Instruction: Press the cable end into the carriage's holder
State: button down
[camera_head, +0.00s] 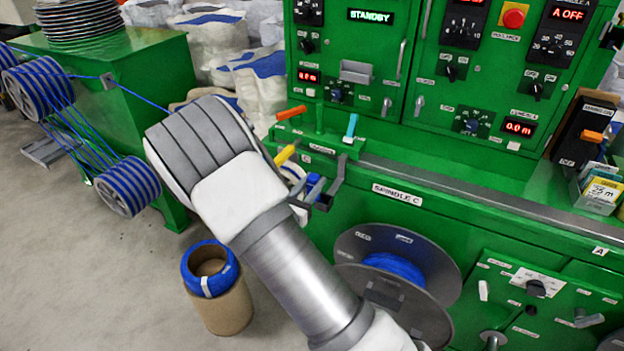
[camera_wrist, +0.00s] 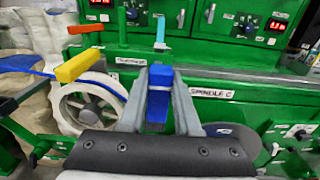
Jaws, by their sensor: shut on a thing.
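My gripper (camera_wrist: 162,72) is shut on a blue cable end (camera_wrist: 158,98), a blue piece with a pale band, held between two grey fingers. In the head view my gripper (camera_head: 330,182) shows just right of my wrist, with the blue piece (camera_head: 313,184) beside it. The carriage (camera_head: 345,148), a green block with orange, yellow and light-blue levers, is just behind and above. Its label (camera_wrist: 131,61) shows behind the fingers in the wrist view. I cannot make out the holder. Contact between cable end and carriage cannot be told.
A pale wheel (camera_wrist: 88,104) stands left of my fingers, partly hidden. A blue cable (camera_head: 140,95) runs from striped spools (camera_head: 128,186) at left toward the machine. A grey reel (camera_head: 400,265) sits below right. A cardboard tube (camera_head: 222,305) with a blue coil stands on the floor.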

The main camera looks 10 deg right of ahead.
jog(key=shift+w+d+f+b, duration=0.6)
jog(key=shift+w+d+f, duration=0.05)
jog(key=shift+w, duration=0.25)
jog(key=shift+w+d+f+b, duration=0.65)
jog(key=shift+w+f, duration=0.05)
jog(key=shift+w, duration=0.2)
jog(key=shift+w+d+f+b, duration=0.6)
jog(key=shift+w+d+f, duration=0.05)
jog(key=shift+w, duration=0.25)
jog(key=shift+f+b, duration=1.7)
jog(key=shift+f, duration=0.45)
dwell(1.2)
jog(key=c, duration=0.5)
grip_release()
jog(key=shift+c, duration=0.2)
jog(key=p+v, duration=0.1)
jog(key=v, duration=0.7)
dwell(0.5)
